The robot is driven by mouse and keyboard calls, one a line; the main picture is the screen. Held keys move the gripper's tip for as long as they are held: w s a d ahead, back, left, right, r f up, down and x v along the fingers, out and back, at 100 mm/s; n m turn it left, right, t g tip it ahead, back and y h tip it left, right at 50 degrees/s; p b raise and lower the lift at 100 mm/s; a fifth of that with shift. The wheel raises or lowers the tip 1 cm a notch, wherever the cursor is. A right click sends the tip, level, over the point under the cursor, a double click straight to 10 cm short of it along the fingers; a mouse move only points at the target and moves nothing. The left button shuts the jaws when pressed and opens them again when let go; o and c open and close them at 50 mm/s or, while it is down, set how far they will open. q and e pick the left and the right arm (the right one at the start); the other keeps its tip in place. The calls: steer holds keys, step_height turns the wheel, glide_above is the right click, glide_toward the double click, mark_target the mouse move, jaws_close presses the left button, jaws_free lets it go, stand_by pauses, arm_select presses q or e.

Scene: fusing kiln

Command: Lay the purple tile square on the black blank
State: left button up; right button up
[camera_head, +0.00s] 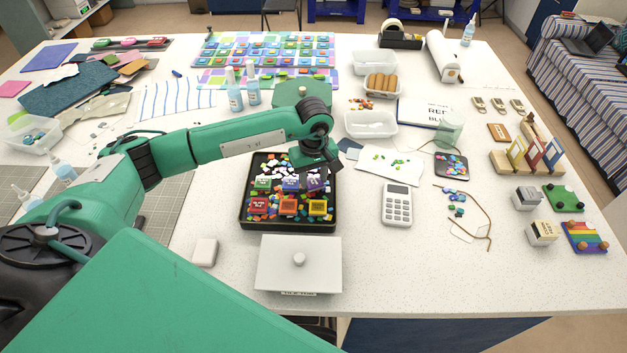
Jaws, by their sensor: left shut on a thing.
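My left gripper (317,163) hangs over the right back part of a black tray (245,212). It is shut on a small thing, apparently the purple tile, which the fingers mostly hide. Purple pieces (315,184) show in the tray just below the fingers. The tray holds heaped coloured chips and several small labelled bins. A dark square blank (439,171) with coloured chips on it lies to the right, beyond the white paper; the gripper is well apart from it. I cannot tell for sure that this is the black blank. My right gripper is not in view.
A calculator (397,205) and white paper with green chips (375,166) lie right of the tray. A glass jar (449,131) stands behind the dark square. A white lid (299,264) lies in front of the tray. The right front of the table is clear.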

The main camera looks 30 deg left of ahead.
mark_target(313, 181)
arm_select(q)
step_height(313, 181, up, 19)
steer(key=b, duration=0.5)
